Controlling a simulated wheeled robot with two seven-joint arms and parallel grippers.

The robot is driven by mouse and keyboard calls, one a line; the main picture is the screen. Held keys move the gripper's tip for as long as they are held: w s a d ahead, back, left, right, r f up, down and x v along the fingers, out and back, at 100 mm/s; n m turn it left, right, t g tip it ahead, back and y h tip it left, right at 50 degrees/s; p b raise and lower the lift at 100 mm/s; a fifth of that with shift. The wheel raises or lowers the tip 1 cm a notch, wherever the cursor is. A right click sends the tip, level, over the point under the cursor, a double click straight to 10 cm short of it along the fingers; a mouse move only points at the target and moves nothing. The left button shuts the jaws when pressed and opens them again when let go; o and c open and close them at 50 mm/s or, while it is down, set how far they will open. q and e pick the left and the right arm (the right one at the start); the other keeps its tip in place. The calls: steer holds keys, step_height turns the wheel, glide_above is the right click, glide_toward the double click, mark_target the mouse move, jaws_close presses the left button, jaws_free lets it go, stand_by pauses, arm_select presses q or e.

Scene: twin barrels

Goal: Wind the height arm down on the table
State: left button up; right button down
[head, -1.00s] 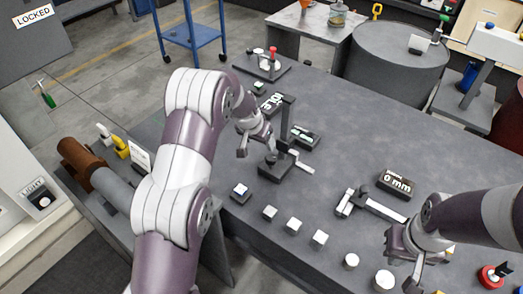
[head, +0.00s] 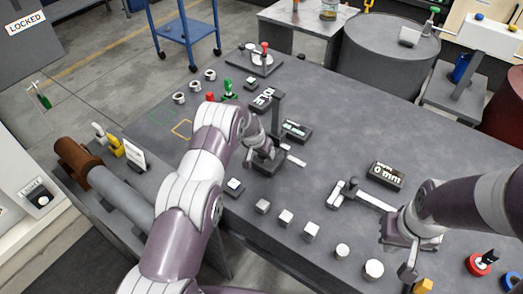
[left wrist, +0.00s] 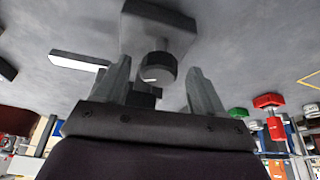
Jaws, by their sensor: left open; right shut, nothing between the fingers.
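The height stand is a dark upright post (head: 277,112) with a dark base on the grey table (head: 330,130), left of middle in the head view. My left gripper (head: 263,148) is at the stand's base, partly covered by my left arm. In the left wrist view, my left gripper (left wrist: 158,68) is open, with a dark round knob (left wrist: 160,68) with a pale end between or just beyond its fingers. I cannot tell whether the fingers touch it. My right gripper (head: 407,266) is shut and empty over the table's front right.
Displays, one reading 0 mm (head: 387,175), and a caliper-like tool (head: 360,195) lie on the table. Several pale blocks (head: 286,217) line the front edge. Red (head: 210,97) and green (head: 229,88) pieces stand at the back left.

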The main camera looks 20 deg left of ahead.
arm_select(q)
steer(key=c, duration=1.1)
steer(key=shift+o, duration=0.2)
steer(key=shift+d+n, duration=0.1)
steer(key=shift+n, duration=0.2)
